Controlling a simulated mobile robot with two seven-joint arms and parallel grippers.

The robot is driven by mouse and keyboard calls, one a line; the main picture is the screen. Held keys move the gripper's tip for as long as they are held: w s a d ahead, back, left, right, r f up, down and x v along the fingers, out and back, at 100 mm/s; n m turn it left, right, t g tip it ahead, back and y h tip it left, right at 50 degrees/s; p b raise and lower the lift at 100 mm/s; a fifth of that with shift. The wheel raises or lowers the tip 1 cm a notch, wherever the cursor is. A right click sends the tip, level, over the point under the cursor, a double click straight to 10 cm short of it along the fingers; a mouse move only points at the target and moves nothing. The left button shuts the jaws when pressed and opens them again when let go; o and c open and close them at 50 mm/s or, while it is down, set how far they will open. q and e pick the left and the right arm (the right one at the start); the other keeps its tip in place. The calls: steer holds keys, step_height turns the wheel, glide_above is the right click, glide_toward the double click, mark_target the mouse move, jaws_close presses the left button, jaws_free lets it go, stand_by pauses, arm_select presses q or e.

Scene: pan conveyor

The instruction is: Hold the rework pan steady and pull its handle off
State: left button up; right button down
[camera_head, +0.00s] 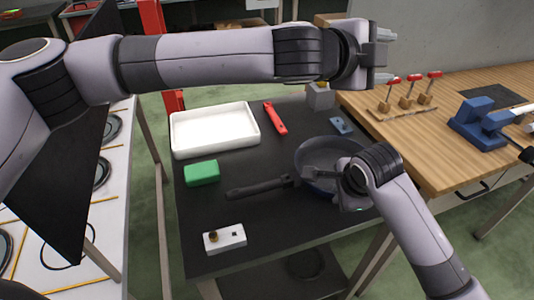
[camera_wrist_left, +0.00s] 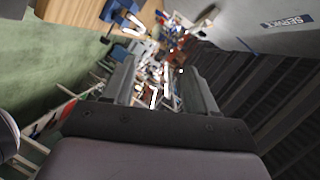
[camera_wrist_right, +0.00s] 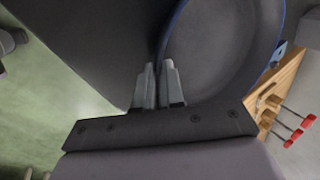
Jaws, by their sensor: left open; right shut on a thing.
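The dark grey pan (camera_head: 318,155) sits on the black table, and its black handle (camera_head: 258,188) points left. The handle looks joined to the pan. In the right wrist view the pan (camera_wrist_right: 225,45) shows its grey inside and blue rim. My right gripper (camera_wrist_right: 158,90) is shut on the pan's near wall; in the head view the wrist partly hides this spot. My left gripper (camera_head: 385,56) is open and empty, high above the table's back right, well away from the handle. The left wrist view shows its two fingers (camera_wrist_left: 158,85) apart with only the room beyond.
On the black table (camera_head: 225,255) are a white tray (camera_head: 183,150), a green block (camera_head: 202,173), a red tool (camera_head: 275,118), a white box with a knob (camera_head: 225,238) and a small blue part (camera_head: 340,126). A wooden bench (camera_head: 440,160) with a blue vise (camera_head: 478,122) stands right.

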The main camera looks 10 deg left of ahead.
arm_select(q)
steer(key=s+a+f+n+g+y, duration=0.1)
steer(key=a+f+n+g+y, duration=0.2)
steer(key=a+f+n+y, duration=0.65)
steer(key=n+g+y, duration=0.1)
steer(key=g+y, duration=0.2)
steer(key=g, duration=0.2)
glide_toward(260, 186)
steer(key=x, duration=0.8)
steer(key=shift+w+d+f, duration=0.1)
steer(key=shift+w+f, duration=0.05)
steer(key=shift+f, duration=0.2)
jaws_close()
